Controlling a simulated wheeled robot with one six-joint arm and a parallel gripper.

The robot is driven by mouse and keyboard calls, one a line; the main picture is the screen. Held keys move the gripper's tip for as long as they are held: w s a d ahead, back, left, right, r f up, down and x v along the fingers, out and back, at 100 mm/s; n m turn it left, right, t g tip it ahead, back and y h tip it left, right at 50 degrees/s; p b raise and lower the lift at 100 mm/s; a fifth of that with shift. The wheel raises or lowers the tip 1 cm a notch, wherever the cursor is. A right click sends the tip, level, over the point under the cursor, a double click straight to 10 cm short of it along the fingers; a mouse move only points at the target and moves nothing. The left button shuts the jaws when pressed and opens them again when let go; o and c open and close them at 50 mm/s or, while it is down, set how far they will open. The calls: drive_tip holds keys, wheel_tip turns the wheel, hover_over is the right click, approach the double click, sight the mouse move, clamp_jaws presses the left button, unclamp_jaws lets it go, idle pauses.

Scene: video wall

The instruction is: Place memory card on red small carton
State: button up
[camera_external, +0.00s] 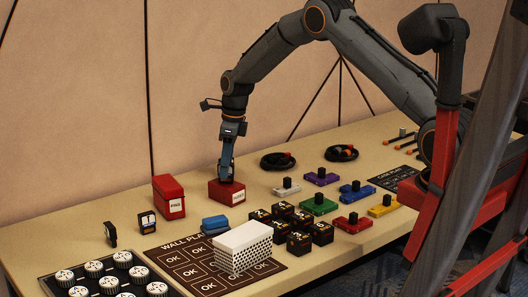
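A low red carton (227,193) with a white label on its front stands on the table. My gripper (227,177) points straight down with its tips at the top of this carton. Its fingers look close together, but the view is too small to tell whether they are open or shut. A small dark patch shows at the fingertips; I cannot tell whether it is a card or part of the fingers. Two small black pieces with white marks, a left one (110,234) and a right one (147,222), stand at the left; I cannot tell whether either is a memory card.
A taller red box (169,197) stands left of the carton. Blue blocks (214,225), a white perforated box (243,248) on a dark mat (185,268), several black cubes (302,243) and coloured connectors (319,206) lie in front and right. Coiled cables (278,161) lie behind.

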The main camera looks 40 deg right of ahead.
wheel_tip(320, 180, up, 11)
drive_tip(key=s+d+b, duration=0.1)
drive_tip(key=b, duration=0.2)
drive_tip(key=s+d+f+n, duration=0.1)
drive_tip(key=s+d+n, duration=0.1)
drive_tip(key=s+n, duration=1.1)
drive_tip(key=s+d+f+n+h, duration=0.1)
drive_tip(key=s+d+n, duration=0.1)
drive_tip(key=s+n, duration=1.2)
drive_tip(key=s, duration=1.3)
drive_tip(key=shift+d+f, duration=0.25)
drive_tip(key=shift+f, duration=0.15)
